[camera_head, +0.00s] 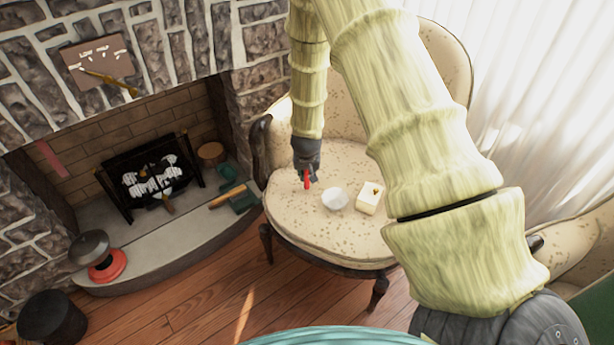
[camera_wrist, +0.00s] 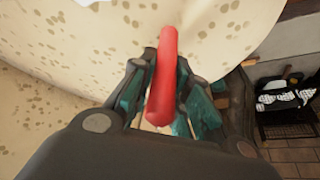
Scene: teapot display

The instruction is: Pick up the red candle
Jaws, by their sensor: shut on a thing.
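The red candle (camera_wrist: 164,75) is a slim red rod between the fingers of my gripper (camera_wrist: 163,100) in the wrist view. The fingers are shut on it, and one end of the candle sticks out past the fingertips. In the head view my gripper (camera_head: 307,172) points down over the seat of the cream patterned armchair (camera_head: 300,225). The candle (camera_head: 307,180) shows there as a small red piece at the fingertips. I cannot tell whether its lower end touches the seat.
A white round object (camera_head: 335,199) and a pale block (camera_head: 369,198) with a dark mark lie on the seat, right of my gripper. The chair's dark wooden arm (camera_head: 259,150) is at the left. A stone fireplace (camera_head: 150,245) stands further left. Wooden floor (camera_head: 215,305) lies in front.

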